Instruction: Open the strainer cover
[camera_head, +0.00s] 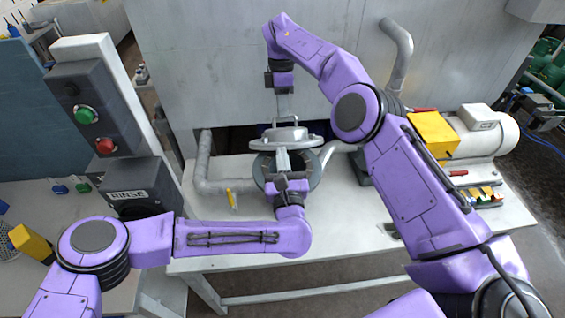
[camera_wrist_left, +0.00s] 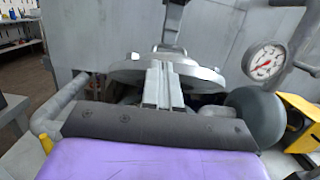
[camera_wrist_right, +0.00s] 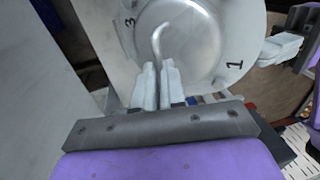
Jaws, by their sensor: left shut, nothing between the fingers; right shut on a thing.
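The strainer cover (camera_head: 270,146) is a round pale metal disc with a bent handle on top, above the dark round strainer body (camera_head: 262,176). My right gripper (camera_head: 284,115) comes down from above and is shut on the cover's handle (camera_wrist_right: 160,38). In the left wrist view the cover (camera_wrist_left: 128,68) looks roughly level. My left gripper (camera_head: 283,152) is shut and empty at the near side of the cover; its closed fingers also show in the left wrist view (camera_wrist_left: 161,68). These fingers hide part of the join, so I cannot tell whether the cover is raised off the body.
Grey pipes (camera_head: 205,165) flank the strainer on the white table (camera_head: 335,235). A pressure gauge (camera_wrist_left: 263,61) stands to the right in the left wrist view. A white motor (camera_head: 485,135) with a yellow guard (camera_head: 433,132) is at the right, and a button box (camera_head: 95,105) at the left.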

